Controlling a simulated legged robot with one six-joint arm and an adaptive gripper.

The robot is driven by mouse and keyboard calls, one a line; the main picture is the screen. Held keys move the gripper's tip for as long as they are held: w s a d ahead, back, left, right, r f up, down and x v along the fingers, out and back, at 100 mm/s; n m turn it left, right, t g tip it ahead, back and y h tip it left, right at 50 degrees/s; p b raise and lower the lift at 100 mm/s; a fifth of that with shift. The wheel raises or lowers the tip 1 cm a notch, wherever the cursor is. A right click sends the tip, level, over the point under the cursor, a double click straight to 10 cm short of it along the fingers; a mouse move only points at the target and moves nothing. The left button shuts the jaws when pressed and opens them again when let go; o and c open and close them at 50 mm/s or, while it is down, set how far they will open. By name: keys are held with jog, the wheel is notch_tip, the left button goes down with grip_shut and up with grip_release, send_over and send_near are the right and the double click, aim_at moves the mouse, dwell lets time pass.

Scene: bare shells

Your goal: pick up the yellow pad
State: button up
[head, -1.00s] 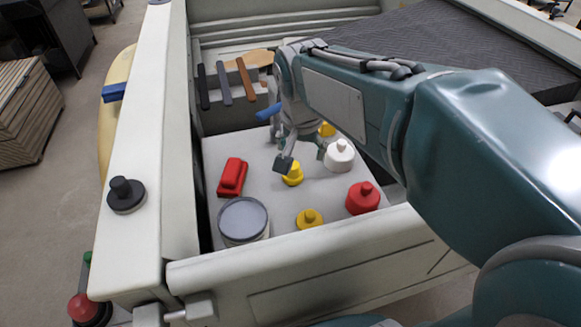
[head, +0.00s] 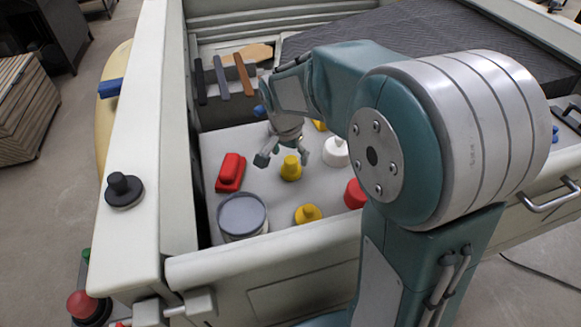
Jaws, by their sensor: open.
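A yellow knobbed piece (head: 291,171) stands upright on the grey surface. A second, flatter yellow piece with a round base and a knob (head: 308,214) sits nearer the front wall. A third yellow piece (head: 320,126) shows only in part behind my arm. I cannot tell which of them is the pad. My gripper (head: 283,156) is open and empty, pointing down, its fingers apart at the first yellow piece, one to its left and one at its upper right. I cannot tell whether they touch it.
A red block (head: 230,172) and a grey-lidded tin (head: 241,217) are to the left. A white knobbed piece (head: 335,153) and a red one (head: 355,194), partly hidden by my arm, are to the right. Pale walls (head: 265,257) enclose the surface.

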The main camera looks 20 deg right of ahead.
aim_at(290, 159)
jog(key=shift+w+d+f, duration=0.1)
jog(key=shift+w+f, duration=0.05)
jog(key=shift+f, duration=0.6)
jog(key=shift+w+d+f, duration=0.1)
jog(key=shift+w+f, duration=0.05)
jog(key=shift+f, duration=0.6)
jog(key=c, duration=1.1)
jog(key=shift+r, duration=0.15)
